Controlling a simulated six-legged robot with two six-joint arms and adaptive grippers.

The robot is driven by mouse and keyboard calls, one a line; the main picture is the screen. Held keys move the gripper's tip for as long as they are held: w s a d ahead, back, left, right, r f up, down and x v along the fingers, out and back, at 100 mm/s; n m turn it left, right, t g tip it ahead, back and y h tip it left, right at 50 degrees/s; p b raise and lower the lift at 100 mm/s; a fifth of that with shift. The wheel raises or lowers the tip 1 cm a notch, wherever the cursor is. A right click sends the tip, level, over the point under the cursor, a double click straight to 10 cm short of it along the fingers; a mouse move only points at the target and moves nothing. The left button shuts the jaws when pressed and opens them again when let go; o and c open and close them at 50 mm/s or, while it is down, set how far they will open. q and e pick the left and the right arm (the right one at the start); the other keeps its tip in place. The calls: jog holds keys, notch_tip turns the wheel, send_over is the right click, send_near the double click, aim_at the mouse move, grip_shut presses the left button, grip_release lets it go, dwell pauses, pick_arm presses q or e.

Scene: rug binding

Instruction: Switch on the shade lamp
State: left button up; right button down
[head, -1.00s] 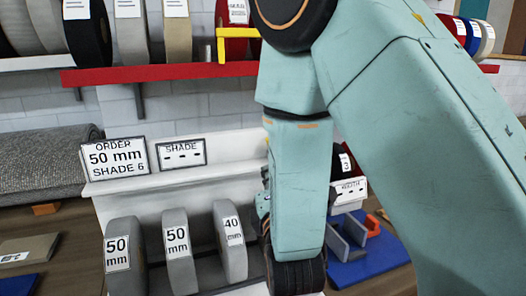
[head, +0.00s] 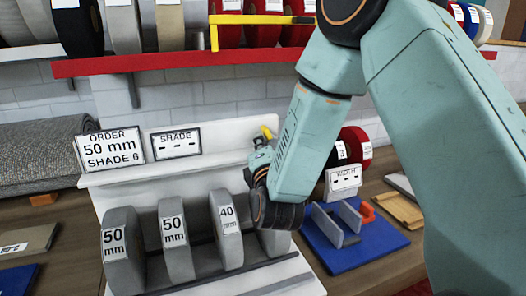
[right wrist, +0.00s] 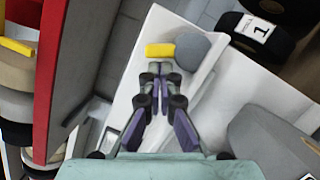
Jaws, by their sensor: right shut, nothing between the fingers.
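A small yellow piece (head: 266,132) shows at the right end of the white stand's upper ledge. In the right wrist view the yellow piece (right wrist: 160,50) lies just beyond my fingertips, beside a grey rounded thing (right wrist: 192,52). I cannot tell for sure which part is the lamp or its switch. My right gripper (head: 261,146) is shut and empty; in the right wrist view its fingertips (right wrist: 154,72) are together, close to the yellow piece. Whether they touch it is unclear. A SHADE sign (head: 175,142) with dashes stands on the ledge. My left gripper is not in view.
Grey rolls (head: 176,243) marked 50 mm and 40 mm stand in the white stand (head: 225,165). An ORDER sign (head: 108,148) reads 50 mm, SHADE 6. A red shelf (head: 150,64) with a yellow bar (head: 260,19) hangs above. A blue tray (head: 350,256) is at the right.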

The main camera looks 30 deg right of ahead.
jog(key=shift+w, duration=0.25)
jog(key=shift+a+r, duration=0.1)
jog(key=shift+r, duration=0.05)
jog(key=shift+d, duration=0.25)
jog(key=shift+w, duration=0.1)
jog(key=shift+a+r+m+p, duration=0.1)
jog(key=shift+r+m+p, duration=0.05)
jog(key=shift+m+p, duration=0.3)
